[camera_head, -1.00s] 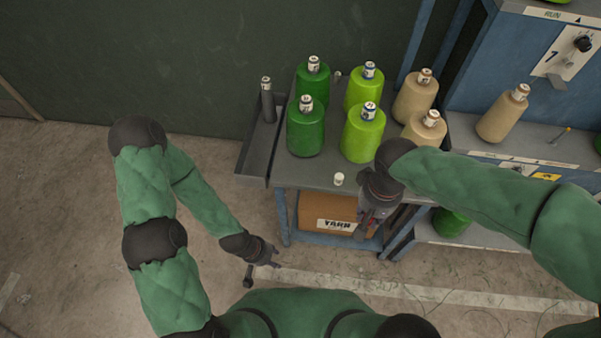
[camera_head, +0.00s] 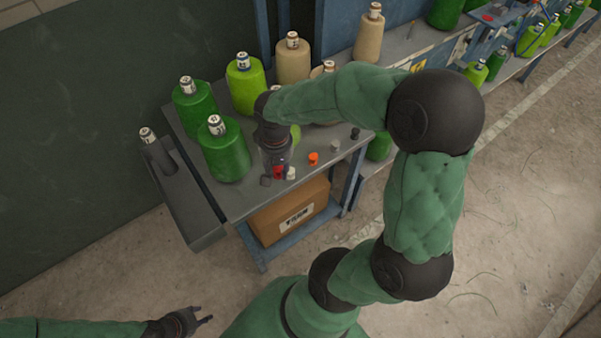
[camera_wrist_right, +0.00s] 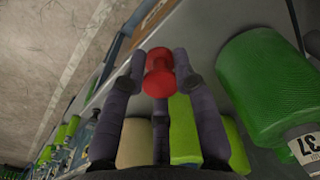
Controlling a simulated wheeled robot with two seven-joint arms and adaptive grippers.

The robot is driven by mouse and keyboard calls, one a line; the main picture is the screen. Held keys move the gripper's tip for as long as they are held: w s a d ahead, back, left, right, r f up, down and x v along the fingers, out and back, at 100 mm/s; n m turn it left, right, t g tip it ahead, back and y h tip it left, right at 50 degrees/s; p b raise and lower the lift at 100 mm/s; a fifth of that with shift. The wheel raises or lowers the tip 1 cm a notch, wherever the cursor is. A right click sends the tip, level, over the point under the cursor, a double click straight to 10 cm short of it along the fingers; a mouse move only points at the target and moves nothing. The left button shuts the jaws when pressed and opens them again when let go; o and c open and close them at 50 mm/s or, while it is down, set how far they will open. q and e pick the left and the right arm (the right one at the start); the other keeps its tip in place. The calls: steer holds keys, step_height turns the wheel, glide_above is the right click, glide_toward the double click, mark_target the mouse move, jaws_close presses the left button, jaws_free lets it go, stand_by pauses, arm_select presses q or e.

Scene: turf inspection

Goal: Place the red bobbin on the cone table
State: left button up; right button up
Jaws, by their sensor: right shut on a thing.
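The red bobbin (camera_head: 278,172) is between the fingers of my right gripper (camera_head: 274,170), which is shut on it. It shows clearly in the right wrist view (camera_wrist_right: 159,76), held by the fingertips (camera_wrist_right: 160,72). In the head view the bobbin is at the front part of the cone table (camera_head: 238,205), partly hidden by the fingers. I cannot tell whether it touches the tabletop. A white bobbin (camera_head: 290,174) stands close beside it. My left gripper (camera_head: 204,316) is empty and open, low at the left, away from the table.
Green cones (camera_head: 224,155), lime cones (camera_head: 246,88) and tan cones (camera_head: 292,62) stand behind my right gripper. Orange (camera_head: 313,158), grey (camera_head: 335,147) and black (camera_head: 354,134) bobbins line the front right. A carton (camera_head: 290,212) is on the lower shelf. A grey tray (camera_head: 190,205) hangs at the left.

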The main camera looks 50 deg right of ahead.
steer(key=shift+d+f, duration=0.25)
steer(key=shift+d, duration=0.2)
steer(key=w+a+f+b, duration=0.3)
steer(key=w+a+f, duration=0.2)
steer(key=a, duration=0.3)
steer(key=b, duration=0.2)
glide_above(241, 207)
steer(key=f, duration=0.4)
steer(key=shift+s+d, duration=0.2)
steer(key=shift+d, duration=0.1)
steer(key=shift+a+f, duration=0.1)
steer(key=shift+f, duration=0.1)
steer(key=f, duration=0.1)
steer(key=f+b, duration=0.2)
steer(key=shift+w+a+f, duration=0.25)
steer(key=shift+f, duration=0.15)
steer(key=shift+r, duration=0.1)
